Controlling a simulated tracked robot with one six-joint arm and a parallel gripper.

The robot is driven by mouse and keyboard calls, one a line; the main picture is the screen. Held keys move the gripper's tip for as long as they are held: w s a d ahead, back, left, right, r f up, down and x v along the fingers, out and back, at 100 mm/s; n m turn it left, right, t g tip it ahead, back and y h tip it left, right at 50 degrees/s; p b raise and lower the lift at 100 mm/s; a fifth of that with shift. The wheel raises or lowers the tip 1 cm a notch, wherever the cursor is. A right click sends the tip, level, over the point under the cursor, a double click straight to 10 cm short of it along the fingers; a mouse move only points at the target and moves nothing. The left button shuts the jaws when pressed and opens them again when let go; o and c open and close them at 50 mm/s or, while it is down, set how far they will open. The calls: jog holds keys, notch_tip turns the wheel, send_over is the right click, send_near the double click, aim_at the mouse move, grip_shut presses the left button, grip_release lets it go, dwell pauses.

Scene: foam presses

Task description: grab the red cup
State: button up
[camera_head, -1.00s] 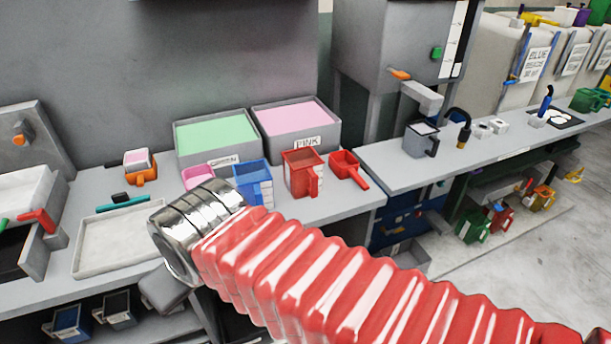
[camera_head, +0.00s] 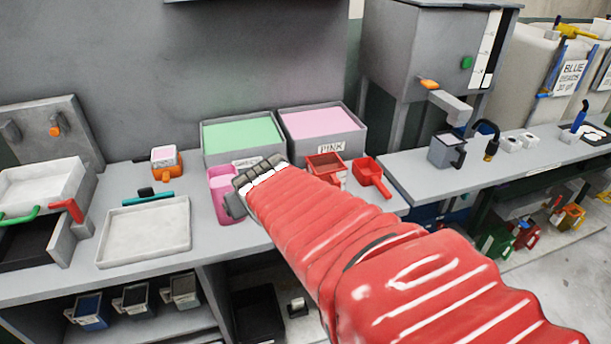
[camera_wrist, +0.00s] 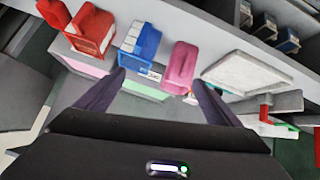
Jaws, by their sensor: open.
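The red cup (camera_head: 325,163) stands on the bench in front of the pink bin in the head view; my arm hides its lower part. In the wrist view the red cup (camera_wrist: 92,27) is at the upper left, outside and beyond the left finger. My gripper (camera_wrist: 159,78) is open and empty, its two dark fingers apart. A blue cup (camera_wrist: 141,42) and a pink cup (camera_wrist: 180,64) lie ahead of the finger gap. The head view shows the pink cup (camera_head: 221,188) beside my wrist, but my arm hides the blue cup.
A red scoop (camera_head: 369,174) stands just right of the red cup. The green bin (camera_head: 207,157) and pink bin (camera_head: 287,141) stand behind the cups. A white tray (camera_head: 104,240) lies to the left. A grey jug (camera_head: 441,152) stands on the right bench.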

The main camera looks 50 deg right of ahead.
jog(key=shift+o, duration=1.4)
jog(key=d+m+h, duration=0.1)
jog(key=d, duration=0.8)
jog(key=shift+w+f+t+h, duration=0.3)
jog(key=shift+w+t, duration=0.1)
jog(key=shift+w, duration=0.05)
jog(key=m+t, duration=0.1)
jog(key=t, duration=0.2)
send_near(331, 172)
jog(key=shift+w+d+f, duration=0.1)
jog(key=shift+w+d, duration=0.05)
jog(key=shift+d, duration=0.05)
jog(key=shift+x, duration=4.3)
